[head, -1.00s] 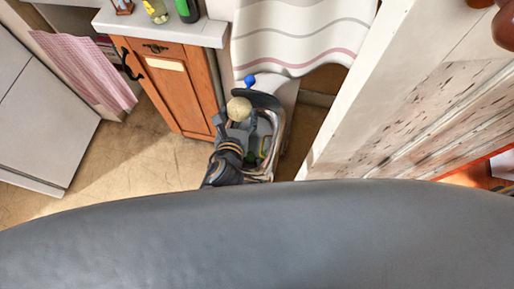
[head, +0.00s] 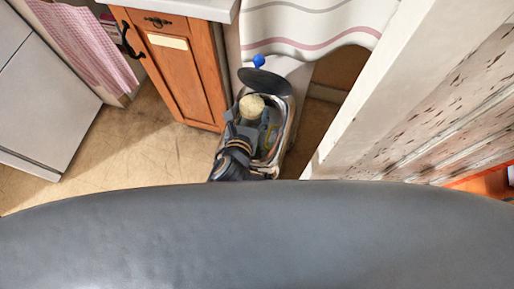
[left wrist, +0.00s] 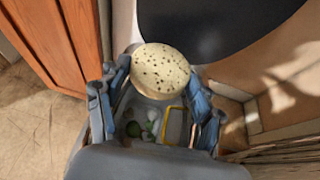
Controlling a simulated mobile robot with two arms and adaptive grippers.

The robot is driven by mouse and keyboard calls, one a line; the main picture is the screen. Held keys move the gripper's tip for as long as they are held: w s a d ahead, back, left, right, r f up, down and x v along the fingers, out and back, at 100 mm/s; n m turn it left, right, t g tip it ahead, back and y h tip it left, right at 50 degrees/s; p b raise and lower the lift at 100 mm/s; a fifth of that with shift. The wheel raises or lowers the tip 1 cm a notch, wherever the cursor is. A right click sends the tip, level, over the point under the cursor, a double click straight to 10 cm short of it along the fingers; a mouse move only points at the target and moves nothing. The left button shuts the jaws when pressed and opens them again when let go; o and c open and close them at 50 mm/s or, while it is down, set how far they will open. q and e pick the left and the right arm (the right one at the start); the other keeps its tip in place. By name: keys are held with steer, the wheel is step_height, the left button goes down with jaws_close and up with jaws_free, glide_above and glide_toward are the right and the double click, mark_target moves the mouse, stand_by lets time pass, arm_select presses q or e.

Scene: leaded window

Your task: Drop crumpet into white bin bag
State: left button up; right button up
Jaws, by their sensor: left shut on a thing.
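My left gripper (head: 247,117) is shut on the crumpet (head: 252,106), a pale round piece with dark specks. In the left wrist view the crumpet (left wrist: 160,68) sits between the two fingertips (left wrist: 160,78). The gripper is over an open bin with a shiny metal rim (head: 291,128), in the head view. The bin's dark lid (head: 266,84) is raised behind it. Green, white and yellow items (left wrist: 150,125) show below the crumpet between the fingers. I cannot clearly make out a white bin bag; a white surface (head: 296,72) shows behind the lid. My right gripper is not in view.
A wooden cabinet (head: 178,75) with a black handle stands left of the bin. A striped curtain (head: 310,25) hangs behind. A pale door frame (head: 390,75) and worn planks close off the right. Bare floor (head: 130,155) lies at the left. A blue ball-shaped thing (head: 258,61) is behind the lid.

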arm_select(q)
steer(key=o, duration=1.2)
steer(key=v, duration=1.2)
